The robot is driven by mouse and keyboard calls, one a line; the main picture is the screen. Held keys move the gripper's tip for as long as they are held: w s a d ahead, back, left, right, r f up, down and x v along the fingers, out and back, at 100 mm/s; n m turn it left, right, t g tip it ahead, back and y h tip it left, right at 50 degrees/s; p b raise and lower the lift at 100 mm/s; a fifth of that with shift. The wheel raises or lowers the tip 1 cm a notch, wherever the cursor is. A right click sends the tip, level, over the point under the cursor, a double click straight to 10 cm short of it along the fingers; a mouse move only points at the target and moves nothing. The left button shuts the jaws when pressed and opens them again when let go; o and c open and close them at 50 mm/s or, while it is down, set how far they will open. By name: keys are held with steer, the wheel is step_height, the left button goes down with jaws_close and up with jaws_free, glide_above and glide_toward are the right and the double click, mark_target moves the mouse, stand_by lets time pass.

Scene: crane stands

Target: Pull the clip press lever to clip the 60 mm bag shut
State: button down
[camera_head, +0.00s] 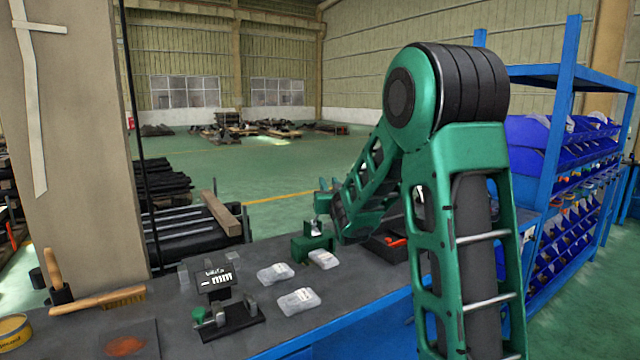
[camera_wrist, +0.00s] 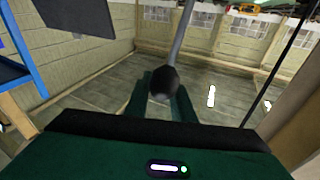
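In the wrist view a dark round knob (camera_wrist: 163,82) on a grey lever rod (camera_wrist: 181,38) lies between the two green fingers of my gripper (camera_wrist: 166,98). The knob covers the gap, so I cannot tell whether the fingers press on it. In the head view a small green press (camera_head: 312,244) stands on the bench beside my forearm, which hides part of the area around it. My gripper is not clearly seen there. Clear packs lie on the bench: one by the press (camera_head: 323,259), one left (camera_head: 275,273) and one nearer (camera_head: 298,300). I cannot read their sizes.
A gauge with a dark "mm" display (camera_head: 215,279) stands on the grey bench (camera_head: 170,300), left of the packs. A brush (camera_head: 100,301) and a yellow tin (camera_head: 13,332) lie further left. A blue rack of bins (camera_head: 570,170) stands right of my arm.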

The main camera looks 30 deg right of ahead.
steer(key=shift+s+d+f, duration=0.1)
steer(key=shift+s+f, duration=0.05)
steer(key=shift+s, duration=0.55)
steer(key=c, duration=2.1)
jaws_free()
steer(key=shift+d, duration=0.2)
steer(key=o, duration=0.6)
steer(key=shift+w+a, duration=0.2)
steer(key=shift+a, duration=0.1)
steer(key=shift+o, duration=0.2)
steer(key=v, duration=1)
steer(key=shift+s+a, duration=0.2)
steer(key=shift+s, duration=0.1)
steer(key=shift+f, duration=0.15)
